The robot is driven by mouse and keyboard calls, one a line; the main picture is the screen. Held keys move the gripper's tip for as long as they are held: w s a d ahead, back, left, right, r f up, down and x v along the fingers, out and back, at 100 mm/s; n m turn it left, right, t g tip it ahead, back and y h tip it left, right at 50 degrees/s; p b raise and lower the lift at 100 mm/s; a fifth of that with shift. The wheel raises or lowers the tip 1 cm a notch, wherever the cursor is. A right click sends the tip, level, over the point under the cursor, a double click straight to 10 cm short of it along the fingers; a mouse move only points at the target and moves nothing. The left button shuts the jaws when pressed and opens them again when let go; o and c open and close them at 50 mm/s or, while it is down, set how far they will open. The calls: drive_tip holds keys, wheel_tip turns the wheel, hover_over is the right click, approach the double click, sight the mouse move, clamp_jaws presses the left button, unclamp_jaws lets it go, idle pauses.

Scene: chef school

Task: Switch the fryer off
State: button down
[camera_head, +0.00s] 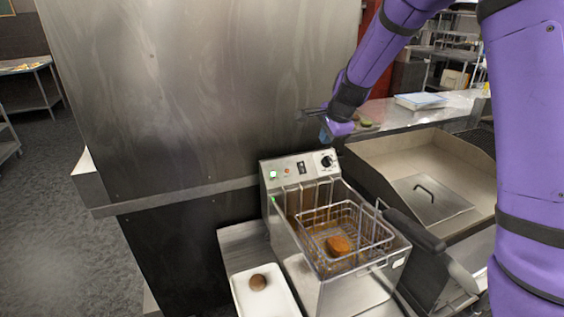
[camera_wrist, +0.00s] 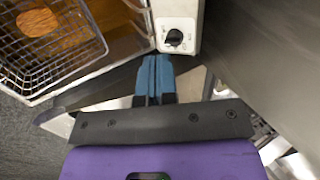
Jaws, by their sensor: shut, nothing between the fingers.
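The fryer (camera_head: 345,295) is a steel box with a sloped control panel at its back. The panel bears a green-lit part (camera_head: 273,175), a small red light (camera_head: 287,171), a black switch (camera_head: 301,168) and a black round knob (camera_head: 327,161). The knob also shows in the wrist view (camera_wrist: 175,38). My gripper (camera_head: 326,136) is above the panel at the knob's end. In the wrist view its blue fingers (camera_wrist: 155,62) are shut together and empty, with the tips just short of the knob. I cannot tell whether they touch the panel.
A white tray (camera_head: 244,301) with a round brown item (camera_head: 258,282) stands at left. A steel wall (camera_head: 200,90) rises behind. A griddle (camera_head: 400,160) is at right.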

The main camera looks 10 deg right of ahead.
drive_tip(key=shift+w+a+f, duration=0.4)
drive_tip(key=shift+w+a, duration=0.05)
drive_tip(key=shift+a, duration=0.15)
drive_tip(key=shift+w+a+f, duration=0.35)
drive_tip(key=shift+w+a, duration=0.05)
drive_tip(key=shift+a, duration=0.2)
approach(302, 165)
wheel_tip(302, 165, down, 4)
drive_tip(key=shift+w+a+f, duration=0.2)
drive_tip(key=shift+w+f, duration=0.25)
drive_tip(key=shift+w, duration=0.1)
drive_tip(key=shift+w+a+f, duration=0.15)
drive_tip(key=shift+w+f, duration=0.25)
drive_tip(key=shift+w, duration=0.2)
drive_tip(key=shift+w+a+f, duration=0.1)
drive_tip(key=shift+w+f, duration=0.15)
drive_tip(key=shift+w, duration=0.1)
